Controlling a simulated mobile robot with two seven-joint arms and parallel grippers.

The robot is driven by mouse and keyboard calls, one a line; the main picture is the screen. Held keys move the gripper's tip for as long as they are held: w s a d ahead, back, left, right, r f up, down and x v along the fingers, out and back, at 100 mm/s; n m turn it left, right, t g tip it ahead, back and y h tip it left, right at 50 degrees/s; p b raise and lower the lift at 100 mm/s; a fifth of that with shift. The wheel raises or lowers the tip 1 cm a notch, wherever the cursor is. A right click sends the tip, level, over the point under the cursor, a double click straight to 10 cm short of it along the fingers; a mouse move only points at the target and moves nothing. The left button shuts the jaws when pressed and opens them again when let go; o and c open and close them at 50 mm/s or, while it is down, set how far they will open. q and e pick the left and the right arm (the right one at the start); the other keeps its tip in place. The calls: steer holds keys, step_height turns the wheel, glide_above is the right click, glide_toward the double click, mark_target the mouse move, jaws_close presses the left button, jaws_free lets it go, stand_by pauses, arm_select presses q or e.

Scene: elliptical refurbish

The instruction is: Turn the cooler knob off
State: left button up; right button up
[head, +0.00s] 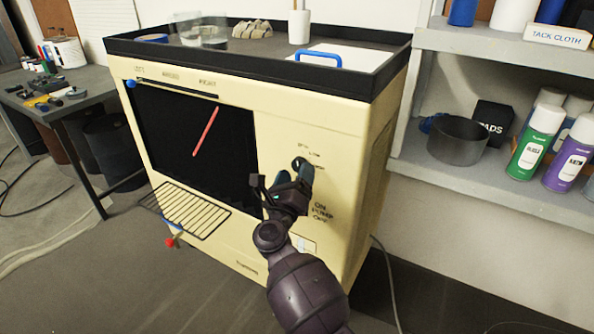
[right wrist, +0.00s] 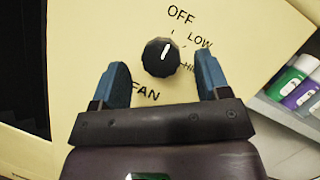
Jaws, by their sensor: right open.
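The cooler is a cream cabinet (head: 285,120) with a black front opening. Its fan knob (right wrist: 159,62) is round and black with a white pointer line, and it also shows on the front panel in the head view (head: 298,162). The labels OFF, LOW, a partly hidden third one and FAN are around it. The pointer line is tilted up and slightly right, nearest the OFF mark. My right gripper (head: 293,176) is open in front of the panel. In the right wrist view its blue fingers (right wrist: 162,78) are on either side of the knob, apart from it. My left gripper is not in view.
A dark tray top (head: 385,70) holds a blue-handled item and a white cup. A shelf (head: 415,165) with spray cans and a round container stands close on the right. A wire rack (head: 187,210) sticks out at the front. A workbench is at left.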

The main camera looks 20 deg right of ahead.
steer(key=v, duration=0.9)
